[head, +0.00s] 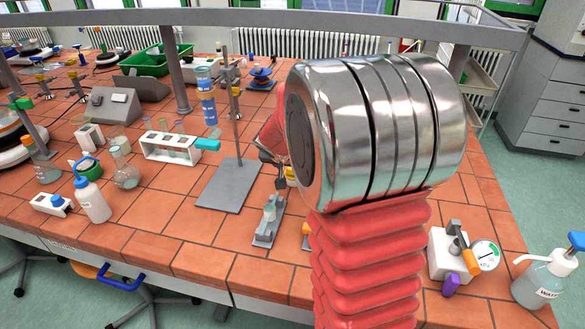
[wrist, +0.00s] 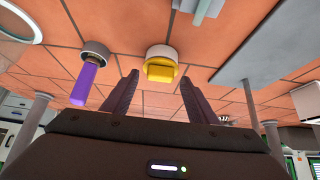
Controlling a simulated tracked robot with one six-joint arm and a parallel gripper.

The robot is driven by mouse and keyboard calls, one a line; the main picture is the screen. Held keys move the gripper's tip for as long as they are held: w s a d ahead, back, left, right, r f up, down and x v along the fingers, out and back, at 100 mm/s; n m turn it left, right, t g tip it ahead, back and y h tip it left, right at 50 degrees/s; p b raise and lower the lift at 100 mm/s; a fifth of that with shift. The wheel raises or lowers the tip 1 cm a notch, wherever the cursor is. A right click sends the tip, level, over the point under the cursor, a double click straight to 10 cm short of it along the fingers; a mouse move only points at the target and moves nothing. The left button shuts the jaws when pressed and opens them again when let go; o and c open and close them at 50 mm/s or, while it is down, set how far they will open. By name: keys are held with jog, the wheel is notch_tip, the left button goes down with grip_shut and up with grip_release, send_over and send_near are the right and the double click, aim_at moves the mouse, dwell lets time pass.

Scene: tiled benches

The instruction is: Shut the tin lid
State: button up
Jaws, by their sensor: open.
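My gripper (wrist: 159,77) is open in the wrist view, its two dark fingers apart with nothing held between them. Just beyond the fingertips is a small round grey-white piece with a yellow block-like part (wrist: 160,70), which may be the tin and its lid. I cannot tell whether a lid is open or shut. In the head view my gripper (head: 281,182) is small and partly hidden behind my large metal arm joint. A yellow bit (head: 291,176) shows beside it, mostly covered by that joint.
A grey stand plate (head: 230,186) with a rod stands left of my gripper. A small grey device (head: 269,222) is in front. A purple handle (wrist: 84,85) on a round dark-rimmed piece is left of the fingers. A gauge unit (head: 486,256) sits at the right.

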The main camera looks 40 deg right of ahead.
jog(key=v, duration=1.3)
jog(key=shift+a, duration=0.1)
jog(key=shift+s+a, duration=0.15)
jog(key=shift+a, duration=0.1)
jog(key=c, duration=0.3)
jog(key=s+a+n, duration=0.1)
jog(key=s+a, duration=0.1)
jog(key=a, duration=0.1)
jog(key=s+a+r+n+y, duration=0.1)
jog(key=s+a, duration=0.2)
jog(key=s+a+n+y, duration=0.1)
jog(key=s+a+n, duration=0.1)
jog(key=s+a, duration=0.1)
jog(key=shift+a+r, duration=0.3)
jog(key=shift+c, duration=1.1)
jog(key=s+a+f+n+y, duration=0.1)
jog(key=s+a+n+y, duration=0.2)
jog(key=s+a, duration=0.8)
jog(key=n, duration=0.2)
jog(key=shift+f+n+t, duration=0.25)
jog(key=shift+n+t, duration=0.05)
